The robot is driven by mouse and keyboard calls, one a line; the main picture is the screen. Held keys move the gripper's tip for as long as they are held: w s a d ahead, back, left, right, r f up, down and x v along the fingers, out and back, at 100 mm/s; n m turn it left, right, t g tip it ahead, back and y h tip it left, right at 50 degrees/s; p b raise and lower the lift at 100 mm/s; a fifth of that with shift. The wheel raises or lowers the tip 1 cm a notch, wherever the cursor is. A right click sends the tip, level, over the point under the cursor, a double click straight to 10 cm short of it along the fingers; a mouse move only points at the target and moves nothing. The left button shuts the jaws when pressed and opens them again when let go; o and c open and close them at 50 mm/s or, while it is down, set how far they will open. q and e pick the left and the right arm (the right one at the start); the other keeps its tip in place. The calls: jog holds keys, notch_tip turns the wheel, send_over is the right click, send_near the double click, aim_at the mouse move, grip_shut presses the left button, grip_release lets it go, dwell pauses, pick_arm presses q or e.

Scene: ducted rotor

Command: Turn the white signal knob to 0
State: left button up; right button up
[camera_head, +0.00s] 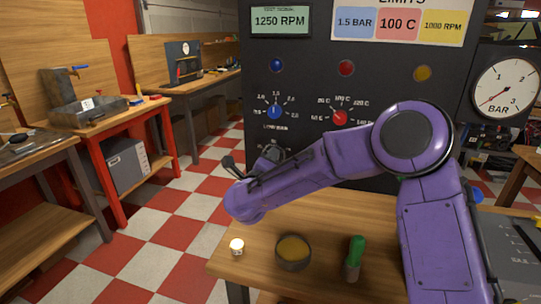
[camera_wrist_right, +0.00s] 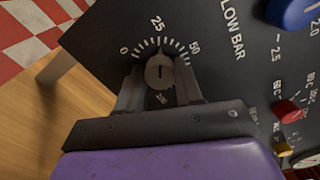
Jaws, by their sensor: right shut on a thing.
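The white signal knob (camera_wrist_right: 158,68) shows in the right wrist view, looking pale grey in shade, on the dark panel. Its printed scale runs from 0 at left through 25 at top to 50 at right. A short dark mark on the knob's face lies roughly in line with the 25; its exact reading is hard to tell. My right gripper (camera_wrist_right: 160,84) has a finger on each side of the knob and is shut on it. In the head view my right gripper (camera_head: 268,155) is at the panel's lower left, and the knob is hidden there. My left gripper is not in view.
A blue knob (camera_head: 274,112) and a red knob (camera_head: 340,118) sit above on the panel. Below my right arm, a wooden table (camera_head: 255,225) holds a small white-topped jar (camera_head: 237,247), a bowl (camera_head: 293,252) and a green-handled tool (camera_head: 356,253). Checkered floor is open at left.

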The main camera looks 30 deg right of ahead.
jog(key=shift+n+p, duration=4.35)
jog(key=shift+n, duration=1.85)
jog(key=shift+f, duration=0.1)
jog(key=o, duration=1)
jog(key=shift+o, duration=0.2)
